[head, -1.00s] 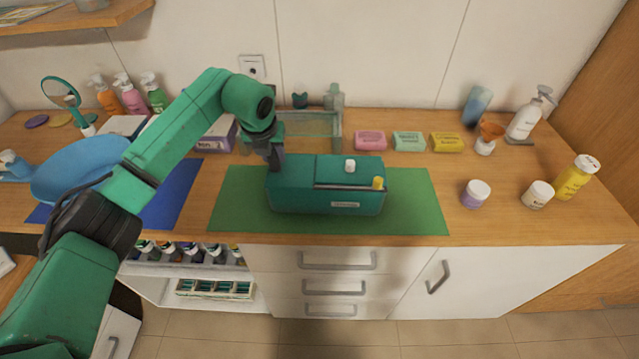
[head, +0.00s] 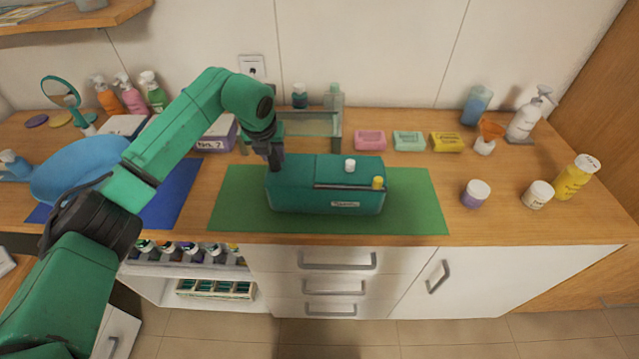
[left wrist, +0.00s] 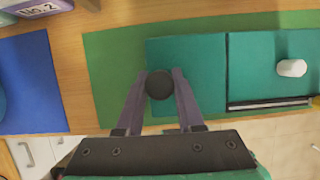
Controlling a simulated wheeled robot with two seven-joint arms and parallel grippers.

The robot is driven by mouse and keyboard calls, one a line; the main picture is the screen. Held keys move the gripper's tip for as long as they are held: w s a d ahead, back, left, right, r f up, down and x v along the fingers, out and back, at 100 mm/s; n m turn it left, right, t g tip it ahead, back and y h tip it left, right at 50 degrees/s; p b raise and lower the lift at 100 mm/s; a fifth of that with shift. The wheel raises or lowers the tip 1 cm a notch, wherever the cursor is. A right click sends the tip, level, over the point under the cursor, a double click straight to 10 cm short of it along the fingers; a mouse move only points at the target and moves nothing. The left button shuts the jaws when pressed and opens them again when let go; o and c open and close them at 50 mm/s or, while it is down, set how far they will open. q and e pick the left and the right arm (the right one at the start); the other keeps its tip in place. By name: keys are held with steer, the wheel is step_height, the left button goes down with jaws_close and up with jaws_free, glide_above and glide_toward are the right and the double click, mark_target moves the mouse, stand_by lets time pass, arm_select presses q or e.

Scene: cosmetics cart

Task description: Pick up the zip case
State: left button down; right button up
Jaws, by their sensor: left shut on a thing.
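The zip case (head: 325,190) is a teal box on the green mat (head: 420,205), with a white knob (head: 350,165), a yellow piece and a dark bar on its front right. It also shows in the left wrist view (left wrist: 190,60). My left gripper (head: 275,163) is at the left end of the case's top. In the left wrist view its fingers (left wrist: 159,95) are closed around a dark round knob (left wrist: 159,84) at the case's left edge. The case appears to rest on the mat. My right gripper is not in view.
A blue mat (head: 178,195) with a blue bowl (head: 75,170) lies to the left. Pink (head: 370,140), green (head: 408,141) and yellow (head: 446,142) boxes stand behind. Jars and bottles stand at the right. A glass-like stand (head: 310,123) is behind the case. The counter's front edge is close.

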arm_select(q)
steer(key=shift+r, duration=0.15)
stand_by(0.3)
steer(key=shift+w+r+b, duration=0.1)
steer(key=shift+r+b, duration=0.2)
steer(key=shift+r, duration=0.15)
step_height(320, 180, up, 9)
steer(key=b, duration=0.2)
steer(key=shift+r+b, duration=0.2)
steer(key=shift+b, duration=0.2)
step_height(320, 180, up, 10)
steer(key=shift+f, duration=0.2)
step_height(320, 180, down, 18)
steer(key=b, duration=1.2)
steer(key=shift+f+b, duration=0.1)
steer(key=shift+b, duration=0.2)
steer(key=shift+f+b, duration=0.45)
steer(key=shift+f, duration=0.55)
